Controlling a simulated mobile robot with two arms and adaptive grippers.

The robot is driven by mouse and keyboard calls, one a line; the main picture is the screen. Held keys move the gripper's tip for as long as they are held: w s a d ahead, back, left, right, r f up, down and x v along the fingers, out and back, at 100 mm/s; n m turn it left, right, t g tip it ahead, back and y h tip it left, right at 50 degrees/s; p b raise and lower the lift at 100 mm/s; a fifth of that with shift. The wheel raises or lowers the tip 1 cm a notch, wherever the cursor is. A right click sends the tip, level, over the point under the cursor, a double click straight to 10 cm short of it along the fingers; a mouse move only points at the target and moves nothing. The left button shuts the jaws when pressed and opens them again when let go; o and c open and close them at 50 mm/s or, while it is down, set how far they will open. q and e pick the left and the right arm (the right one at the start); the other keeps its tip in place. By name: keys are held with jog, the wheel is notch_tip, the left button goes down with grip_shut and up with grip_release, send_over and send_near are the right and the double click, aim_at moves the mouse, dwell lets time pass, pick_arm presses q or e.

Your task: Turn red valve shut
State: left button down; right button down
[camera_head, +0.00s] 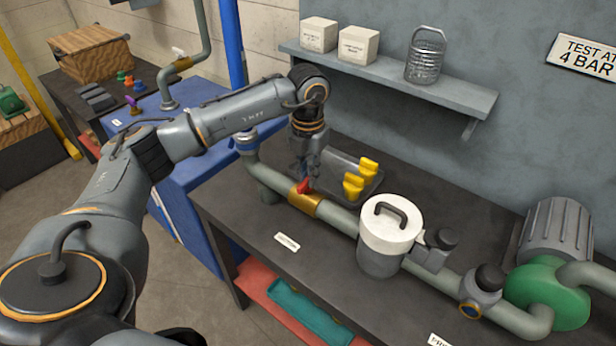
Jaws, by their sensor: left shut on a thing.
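The red valve (304,187) is a small red handle on a brass body (304,203), set in the grey pipe (337,217) that runs along the dark workbench. My left arm reaches in from the left, and my left gripper (305,180) points down over the valve. It is shut on the red handle, which shows just below the fingertips. The fingers partly cover the handle, so its exact angle is hard to tell. My right gripper is not in view.
Yellow handles (354,185) stand just right of my gripper. A white-lidded canister (391,232) and a green pump (548,290) sit further right along the pipe. A wall shelf (390,78) with boxes and a wire basket hangs behind. The bench front is mostly clear.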

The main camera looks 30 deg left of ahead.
aim_at(307, 178)
pick_arm(q)
jog(key=shift+m, duration=0.6)
jog(key=shift+r, duration=0.1)
jog(key=c, duration=1.4)
grip_release()
notch_tip(307, 178, up, 12)
jog(key=shift+f, duration=0.1)
jog(key=shift+s, duration=0.1)
